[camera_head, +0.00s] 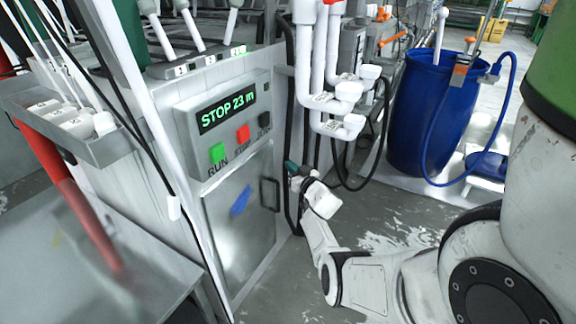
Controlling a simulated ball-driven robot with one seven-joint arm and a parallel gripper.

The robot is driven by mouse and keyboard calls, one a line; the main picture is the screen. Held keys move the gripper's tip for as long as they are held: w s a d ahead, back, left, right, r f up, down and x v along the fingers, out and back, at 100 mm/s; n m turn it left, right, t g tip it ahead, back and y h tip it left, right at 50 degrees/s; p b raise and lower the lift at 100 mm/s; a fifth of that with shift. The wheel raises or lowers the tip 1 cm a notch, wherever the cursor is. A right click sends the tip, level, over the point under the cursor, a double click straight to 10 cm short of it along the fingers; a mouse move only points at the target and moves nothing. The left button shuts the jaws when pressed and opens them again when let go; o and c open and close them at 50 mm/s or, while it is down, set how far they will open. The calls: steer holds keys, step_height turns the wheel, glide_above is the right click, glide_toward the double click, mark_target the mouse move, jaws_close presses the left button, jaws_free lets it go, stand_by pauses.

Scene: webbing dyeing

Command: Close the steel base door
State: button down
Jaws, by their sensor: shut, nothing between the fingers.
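The steel base door (228,243) is a grey metal panel in the lower front of the white machine cabinet. It has a dark bar handle (270,194) near its right edge and a blue mark on its face. The door looks about in line with the cabinet front; I cannot tell whether a small gap is left at its edge. My gripper (291,168) is shut and empty, just right of the door's upper right edge. It is small and partly hidden by my wrist, and I cannot tell whether it touches the door or cabinet.
Above the door is a control panel (222,118) reading "STOP 23 m", with green, red and black buttons. White pipes (330,100) and dark hoses hang behind my gripper. A blue barrel (425,115) stands right. A steel table (75,265) stands left front. Wet floor lies before the cabinet.

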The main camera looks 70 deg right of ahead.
steer(key=s+a+p, duration=0.1)
steer(key=s+p, duration=0.1)
steer(key=s, duration=0.6)
steer(key=shift+s+a, duration=0.2)
steer(key=shift+a, duration=0.2)
steer(key=w+a+f+g+y, duration=0.1)
steer(key=w+a+f+g, duration=0.15)
steer(key=a, duration=0.55)
steer(key=w+a+f+g, duration=0.1)
steer(key=w+a+g, duration=0.3)
steer(key=a, duration=0.4)
steer(key=s+a+f+n+g+y, duration=0.1)
steer(key=s+a+n+g+y, duration=0.3)
steer(key=a, duration=1)
steer(key=s+a+f+n+y, duration=0.1)
steer(key=s+a+y, duration=0.3)
steer(key=a, duration=1.1)
steer(key=s+a+r+n+g+y+p, duration=0.1)
steer(key=s+a+r+n+g+y, duration=0.15)
steer(key=s+a, duration=0.35)
step_height(320, 180, up, 15)
steer(key=w+p, duration=0.2)
steer(key=p, duration=1.3)
steer(key=shift+r+n+t, duration=0.15)
steer(key=shift+n+t, duration=0.2)
steer(key=shift+t, duration=0.05)
